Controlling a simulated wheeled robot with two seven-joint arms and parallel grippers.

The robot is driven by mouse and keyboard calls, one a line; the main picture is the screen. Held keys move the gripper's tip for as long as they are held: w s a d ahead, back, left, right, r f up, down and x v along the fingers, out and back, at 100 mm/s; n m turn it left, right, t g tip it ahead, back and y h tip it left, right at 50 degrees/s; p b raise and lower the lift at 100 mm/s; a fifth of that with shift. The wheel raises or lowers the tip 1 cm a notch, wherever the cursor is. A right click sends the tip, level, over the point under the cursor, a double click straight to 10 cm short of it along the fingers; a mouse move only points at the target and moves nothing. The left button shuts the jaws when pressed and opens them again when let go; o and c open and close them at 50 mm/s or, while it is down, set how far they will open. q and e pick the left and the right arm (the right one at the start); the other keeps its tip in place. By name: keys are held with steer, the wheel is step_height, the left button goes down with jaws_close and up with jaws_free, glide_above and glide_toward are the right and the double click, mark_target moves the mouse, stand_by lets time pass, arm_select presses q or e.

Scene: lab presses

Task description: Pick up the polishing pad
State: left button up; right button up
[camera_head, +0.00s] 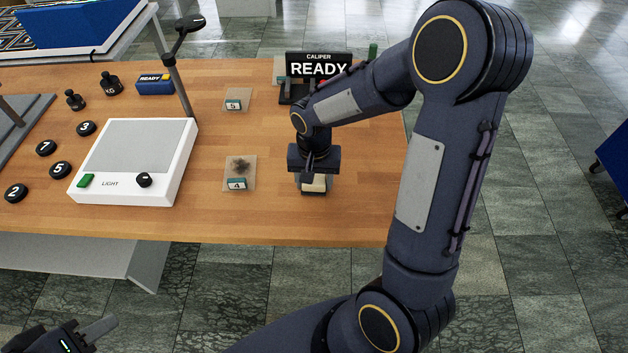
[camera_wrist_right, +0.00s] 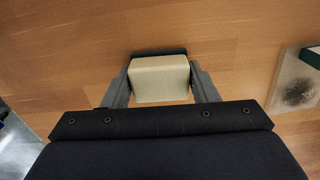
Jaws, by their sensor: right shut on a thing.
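The polishing pad (camera_wrist_right: 160,80) is a cream block with a dark strip along one edge. It sits between the two fingers of my right gripper (camera_wrist_right: 160,88), which touch its sides. In the head view, the pad (camera_head: 314,184) shows below my right gripper (camera_head: 313,180), over the front right part of the wooden table (camera_head: 290,222). I cannot tell whether it still touches the tabletop. My left gripper (camera_head: 100,328) is at the bottom left, off the table. Only part of it shows, and its opening is unclear.
A stained sample card marked 4 (camera_head: 239,172) lies left of my right gripper, with card 5 (camera_head: 236,100) behind it. The caliper sign (camera_head: 319,66) stands behind. A white light box (camera_head: 133,160) and several numbered black discs (camera_head: 47,148) are at the left.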

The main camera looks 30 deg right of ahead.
steer(key=shift+r, duration=0.4)
steer(key=shift+a+r, duration=0.2)
steer(key=shift+r, duration=1.05)
steer(key=s+a+r+b, duration=0.1)
steer(key=s+a+r, duration=0.2)
steer(key=a+r, duration=0.6)
steer(key=a, duration=0.4)
steer(key=shift+s+a+r+b, duration=0.15)
steer(key=shift+r+b, duration=0.05)
steer(key=shift+b, duration=0.1)
